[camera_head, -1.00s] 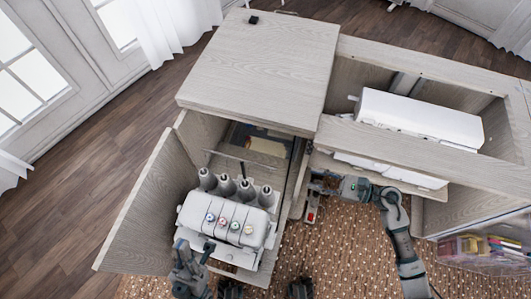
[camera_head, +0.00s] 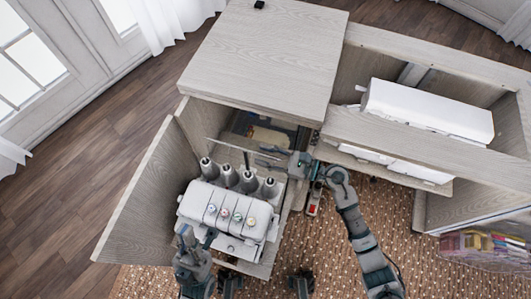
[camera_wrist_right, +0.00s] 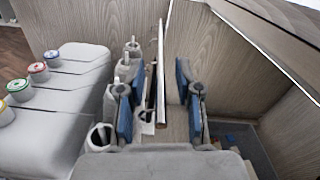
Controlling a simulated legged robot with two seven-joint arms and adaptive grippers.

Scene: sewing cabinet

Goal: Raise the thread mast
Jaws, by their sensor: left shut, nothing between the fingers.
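A white sewing machine with several coloured dials (camera_head: 230,214) sits in the open left bay of the cabinet. Several grey thread cones (camera_head: 230,175) stand along its back. In the right wrist view a thin upright bar, seemingly the mast (camera_wrist_right: 161,75), stands between the finger pads. My right gripper (camera_head: 262,156) is open behind the cones, its fingers pointing left; contact is unclear. My left gripper (camera_head: 197,238) is shut and empty at the machine's front left.
The open cabinet door (camera_head: 148,200) stands left of the machine. The cabinet top (camera_head: 265,50) overhangs behind it. A second white machine (camera_head: 425,110) lies in the right bay. A clear bin of colourful items (camera_head: 485,243) is at right.

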